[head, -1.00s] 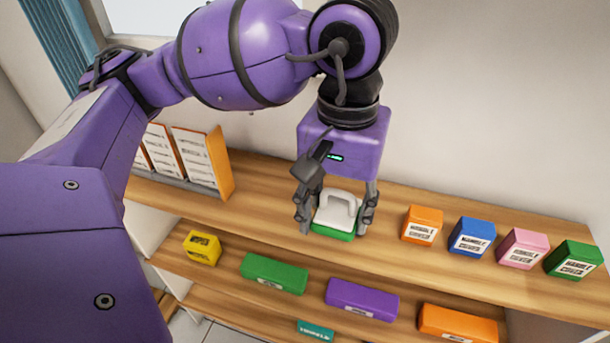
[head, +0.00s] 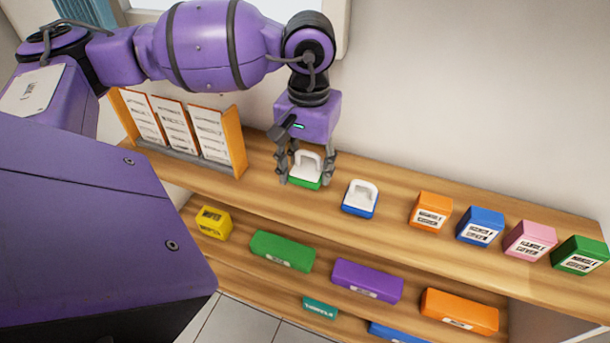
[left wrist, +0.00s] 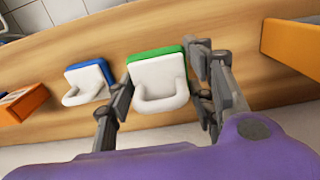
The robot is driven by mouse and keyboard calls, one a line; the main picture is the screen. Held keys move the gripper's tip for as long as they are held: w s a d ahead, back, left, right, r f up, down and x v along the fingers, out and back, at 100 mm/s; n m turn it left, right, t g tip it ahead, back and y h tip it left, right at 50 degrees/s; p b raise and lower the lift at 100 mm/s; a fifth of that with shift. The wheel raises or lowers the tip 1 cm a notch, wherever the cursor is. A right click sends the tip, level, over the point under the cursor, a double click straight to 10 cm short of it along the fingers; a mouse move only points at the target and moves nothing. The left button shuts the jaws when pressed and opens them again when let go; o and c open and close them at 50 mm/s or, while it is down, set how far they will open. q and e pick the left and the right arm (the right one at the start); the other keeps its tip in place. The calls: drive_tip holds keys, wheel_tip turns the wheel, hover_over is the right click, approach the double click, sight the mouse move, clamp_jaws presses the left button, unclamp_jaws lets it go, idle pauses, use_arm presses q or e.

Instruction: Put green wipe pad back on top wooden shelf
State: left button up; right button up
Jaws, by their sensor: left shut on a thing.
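The green wipe pad (head: 305,168) has a white handled top and a green base. It is at the top wooden shelf (head: 385,213), left of a blue wipe pad (head: 360,197). My left gripper (head: 305,175) comes down from above and is shut on the green pad, one finger on each side. In the left wrist view the green pad (left wrist: 158,85) sits between the fingers, with the blue pad (left wrist: 90,83) apart to its left. I cannot tell whether the green base touches the shelf. My right gripper is not in view.
An orange-ended file rack (head: 237,145) stands on the top shelf left of the gripper. Orange (head: 430,212), blue (head: 480,226), pink and green boxes stand to the right. Lower shelves hold several coloured boxes, including a purple one (head: 367,282).

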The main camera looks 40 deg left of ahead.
sight(306, 179)
use_arm(q)
drive_tip(key=shift+w+a+f, duration=0.1)
drive_tip(key=shift+a+f, duration=0.1)
drive_tip(key=shift+f, duration=0.05)
drive_tip(key=shift+w+a+f, duration=0.1)
drive_tip(key=shift+a+f, duration=0.05)
drive_tip(key=shift+f, duration=1.9)
drive_tip(key=o, duration=1.2)
drive_tip(key=shift+r, duration=0.1)
wheel_tip(306, 179, up, 12)
drive_tip(key=shift+r, duration=0.2)
